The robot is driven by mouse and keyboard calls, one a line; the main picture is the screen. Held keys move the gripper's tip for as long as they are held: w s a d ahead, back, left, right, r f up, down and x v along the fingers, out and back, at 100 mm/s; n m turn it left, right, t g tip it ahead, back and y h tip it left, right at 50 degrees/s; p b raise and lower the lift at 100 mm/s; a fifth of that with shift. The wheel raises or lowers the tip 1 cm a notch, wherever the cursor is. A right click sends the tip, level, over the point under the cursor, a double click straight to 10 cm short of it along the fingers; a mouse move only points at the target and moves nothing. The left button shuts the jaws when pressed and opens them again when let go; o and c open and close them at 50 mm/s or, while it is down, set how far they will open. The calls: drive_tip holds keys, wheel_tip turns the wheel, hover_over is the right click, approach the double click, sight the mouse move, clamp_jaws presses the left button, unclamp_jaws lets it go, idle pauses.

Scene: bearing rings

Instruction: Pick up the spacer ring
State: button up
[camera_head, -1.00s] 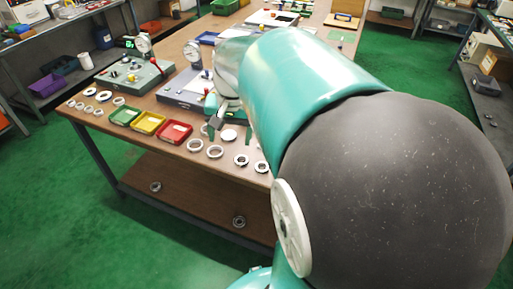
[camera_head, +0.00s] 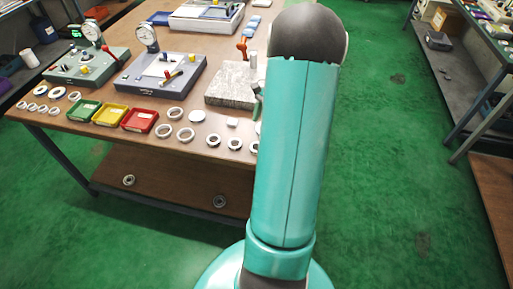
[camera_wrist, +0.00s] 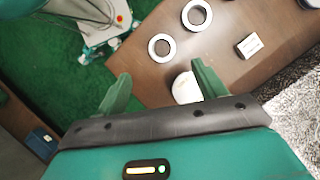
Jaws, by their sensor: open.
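Several pale rings lie flat on the brown table; I cannot tell which is the spacer ring. In the head view, larger rings (camera_head: 186,141) lie near the front edge and smaller rings (camera_head: 74,100) lie at the left end. In the wrist view, one ring (camera_wrist: 152,48) lies beyond my gripper (camera_wrist: 161,68), and another ring (camera_wrist: 185,18) is further up. My gripper is open and apparently empty, above the table's edge. A white round piece (camera_wrist: 183,90) shows between the fingers, beside the right one and partly hidden. In the head view my arm hides most of the gripper.
Green (camera_head: 84,110), yellow (camera_head: 110,115) and red trays (camera_head: 139,121) stand left of the larger rings. Behind are dial-gauge fixtures (camera_head: 160,75) and a grey stone-like block (camera_head: 232,84). A white block (camera_wrist: 249,45) lies near the rings. Green floor (camera_head: 370,190) is clear at right.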

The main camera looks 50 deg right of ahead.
drive_tip(key=x, duration=0.9)
drive_tip(key=shift+w+d, duration=0.1)
drive_tip(key=c, duration=1.1)
drive_tip(key=shift+r, duration=0.1)
